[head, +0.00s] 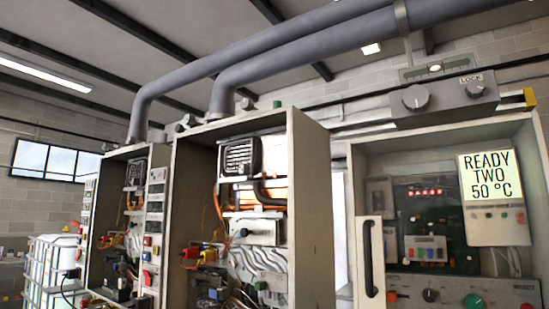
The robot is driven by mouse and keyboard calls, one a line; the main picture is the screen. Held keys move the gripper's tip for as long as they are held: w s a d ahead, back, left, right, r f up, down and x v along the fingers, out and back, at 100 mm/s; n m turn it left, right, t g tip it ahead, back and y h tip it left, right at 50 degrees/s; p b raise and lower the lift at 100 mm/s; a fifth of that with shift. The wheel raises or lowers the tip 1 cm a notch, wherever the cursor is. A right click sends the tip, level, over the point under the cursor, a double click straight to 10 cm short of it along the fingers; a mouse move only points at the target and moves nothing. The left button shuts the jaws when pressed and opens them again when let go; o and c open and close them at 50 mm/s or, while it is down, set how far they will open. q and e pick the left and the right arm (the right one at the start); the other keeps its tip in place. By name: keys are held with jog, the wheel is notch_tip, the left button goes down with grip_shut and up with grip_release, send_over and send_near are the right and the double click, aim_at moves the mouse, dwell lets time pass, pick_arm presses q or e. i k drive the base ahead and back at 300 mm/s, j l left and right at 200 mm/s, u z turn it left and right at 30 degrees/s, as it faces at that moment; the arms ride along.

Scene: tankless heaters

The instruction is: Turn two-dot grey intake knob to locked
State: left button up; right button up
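Several grey knobs are in view, and no dot marks can be made out on any of them. A large round grey knob (416,97) sits on the left of a dark grey box (445,105) above the right cabinet. A smaller knob (474,89) is on the same box beneath a "LOCK" label (471,79). Small grey fittings (246,103) stand on top of the middle heater cabinet, beside its pipe; they are too small to identify. I cannot tell which of these is the two-dot intake knob. Neither of my grippers is in view.
The open middle cabinet (311,210) and a left cabinet (89,215) hold heater parts. The right cabinet (341,185) has a display (488,175) reading "READY TWO 50 °C" and a black handle (369,258). Large grey pipes (290,50) run overhead. A caged white tank (52,265) stands far left.

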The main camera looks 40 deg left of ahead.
aim_at(246, 104)
jog(key=u, duration=1.3)
